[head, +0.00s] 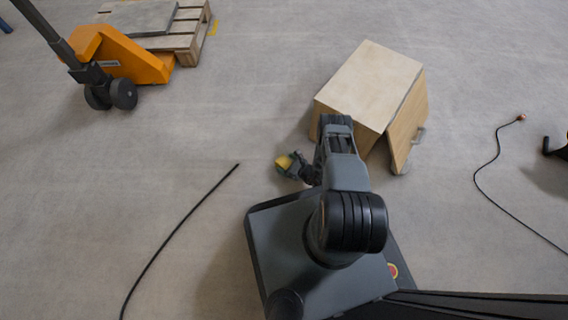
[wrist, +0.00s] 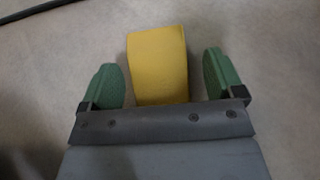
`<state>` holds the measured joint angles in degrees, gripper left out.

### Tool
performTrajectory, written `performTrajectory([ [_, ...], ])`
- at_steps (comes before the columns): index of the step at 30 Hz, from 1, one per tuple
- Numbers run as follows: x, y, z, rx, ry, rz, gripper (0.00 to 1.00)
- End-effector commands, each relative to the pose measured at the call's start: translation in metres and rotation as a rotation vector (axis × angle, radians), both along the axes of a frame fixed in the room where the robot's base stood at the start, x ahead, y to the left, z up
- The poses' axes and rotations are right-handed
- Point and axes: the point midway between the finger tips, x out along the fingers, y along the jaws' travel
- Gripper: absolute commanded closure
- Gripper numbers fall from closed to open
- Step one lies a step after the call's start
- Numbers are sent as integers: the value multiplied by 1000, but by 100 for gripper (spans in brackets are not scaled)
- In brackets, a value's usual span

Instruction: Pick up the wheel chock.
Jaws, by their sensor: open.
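The wheel chock is a yellow block (wrist: 157,62). In the wrist view it lies between the two green fingers of my gripper (wrist: 163,80), with a gap on each side. Its near end is hidden behind the gripper's grey body. In the head view the yellow chock (head: 284,162) shows small beside my gripper (head: 288,165), on the floor left of the wooden box. My gripper is open around the chock. I cannot tell from these views how high the fingers are above the floor.
A wooden box (head: 370,85) with an open side panel (head: 408,125) stands just right of my gripper. A black cable (head: 180,225) lies to the left, another (head: 480,170) at the right. An orange pallet jack (head: 125,62) and pallet (head: 190,38) stand far left. Floor between is clear.

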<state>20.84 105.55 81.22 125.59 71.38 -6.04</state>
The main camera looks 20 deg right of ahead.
Motion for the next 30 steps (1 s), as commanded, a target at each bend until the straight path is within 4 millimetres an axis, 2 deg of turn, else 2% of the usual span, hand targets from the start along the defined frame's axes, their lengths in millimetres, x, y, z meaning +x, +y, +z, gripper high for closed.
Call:
performTrajectory([
  [3, 2, 4, -5, 1, 2, -3, 13],
  [9, 2, -1, -4, 1, 2, -15, 14],
  [27, 3, 0, -4, 1, 2, -12, 71],
  [30, 3, 0, -4, 1, -1, -12, 74],
])
